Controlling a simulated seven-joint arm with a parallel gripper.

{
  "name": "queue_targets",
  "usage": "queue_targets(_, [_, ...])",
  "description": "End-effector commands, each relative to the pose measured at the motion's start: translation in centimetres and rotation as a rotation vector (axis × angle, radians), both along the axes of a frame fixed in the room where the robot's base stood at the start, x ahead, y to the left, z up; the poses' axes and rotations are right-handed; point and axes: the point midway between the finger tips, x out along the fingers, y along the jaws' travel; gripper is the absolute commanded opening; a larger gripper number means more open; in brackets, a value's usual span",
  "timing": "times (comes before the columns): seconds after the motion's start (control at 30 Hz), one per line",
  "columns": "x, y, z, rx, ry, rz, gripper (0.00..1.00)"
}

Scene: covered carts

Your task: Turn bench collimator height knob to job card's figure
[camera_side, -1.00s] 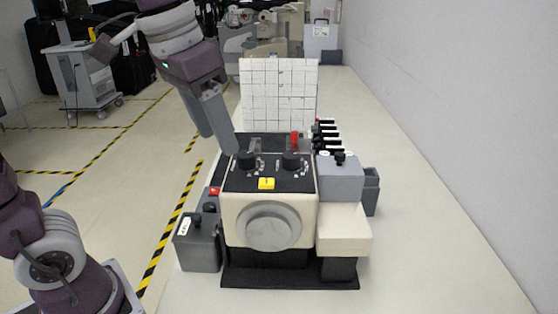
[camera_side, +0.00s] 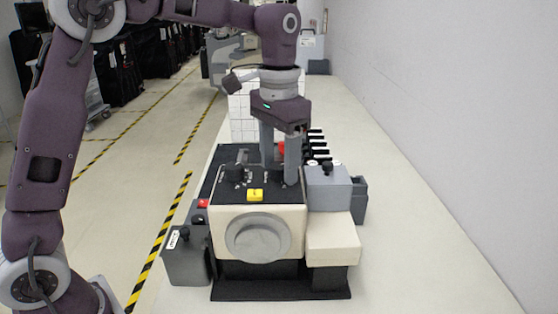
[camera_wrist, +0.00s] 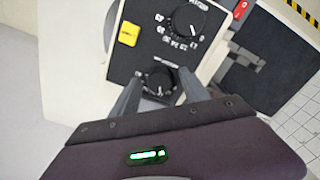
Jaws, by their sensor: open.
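The bench collimator (camera_side: 215,222) is a cream housing with a black top panel and a round grey front. Its two black knobs show in the wrist view. The nearer knob (camera_wrist: 160,80) lies between the fingers of my open gripper (camera_wrist: 156,86); I cannot tell whether they touch it. The farther knob (camera_wrist: 188,20) has white markings around it, too small to read. In the side view my gripper (camera_side: 280,176) points down over the panel's right side, and the left knob (camera_side: 234,173) is clear of it. I cannot tell which knob sets height, nor find a readable job card.
A yellow block (camera_side: 255,195) sits at the panel's front. A grey box with a black knob (camera_side: 328,186) stands close right. A dark box (camera_side: 187,258) is at the left. A white gridded board (camera_side: 240,110) stands behind. The bench on the right is clear.

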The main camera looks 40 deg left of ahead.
Motion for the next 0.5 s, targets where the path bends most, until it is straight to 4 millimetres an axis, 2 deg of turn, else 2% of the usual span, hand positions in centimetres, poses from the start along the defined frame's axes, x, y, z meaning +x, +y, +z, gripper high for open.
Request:
queue_targets(0.1, [0.01,0.0,0.03,0.0,0.0,0.0,0.52])
queue_targets(0.37, [0.01,0.0,0.06,0.0,-0.001,0.0,0.01])
queue_targets(0.5, [0.01,-0.01,0.08,0.0,-0.001,0.026,0.0])
